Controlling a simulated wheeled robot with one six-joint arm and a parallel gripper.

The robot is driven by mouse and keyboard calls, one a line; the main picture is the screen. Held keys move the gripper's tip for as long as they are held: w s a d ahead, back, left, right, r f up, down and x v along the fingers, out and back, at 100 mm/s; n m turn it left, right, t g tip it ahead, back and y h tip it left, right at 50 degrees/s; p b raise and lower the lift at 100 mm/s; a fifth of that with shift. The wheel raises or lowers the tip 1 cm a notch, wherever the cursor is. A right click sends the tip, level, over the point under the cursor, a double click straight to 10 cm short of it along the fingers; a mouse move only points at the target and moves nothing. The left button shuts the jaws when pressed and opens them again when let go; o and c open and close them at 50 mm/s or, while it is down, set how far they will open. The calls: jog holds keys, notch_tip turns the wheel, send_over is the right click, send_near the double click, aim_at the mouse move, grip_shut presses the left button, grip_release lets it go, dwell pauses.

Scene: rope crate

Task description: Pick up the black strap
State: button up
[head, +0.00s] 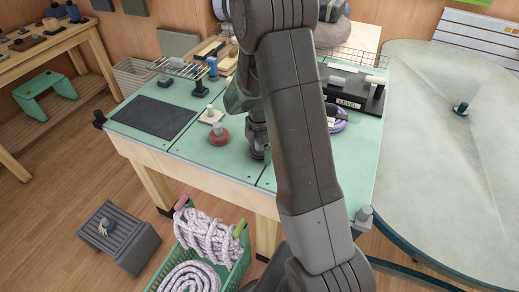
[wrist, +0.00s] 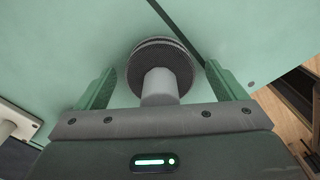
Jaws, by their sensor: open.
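A round, dark coiled piece with ridged sides, which looks like the black strap (wrist: 163,50), lies on the green tabletop in the wrist view. A pale grey knob (wrist: 160,87) stands up from it. My gripper (wrist: 160,68) is open, with one green finger on each side of the knob and coil. A gap shows on both sides, so neither finger appears to touch. In the head view the dark coil (head: 258,151) shows only partly, beside my arm, which hides most of that spot.
A red coil with a grey knob (head: 218,137) sits just left. A purple coil (head: 338,121) and a black stand marked LEVEL (head: 350,103) are at the right. A dark mat (head: 154,117) lies at the left. A green crate of rope (head: 238,268) stands on the floor in front.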

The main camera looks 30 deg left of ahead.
jog(key=c, duration=1.3)
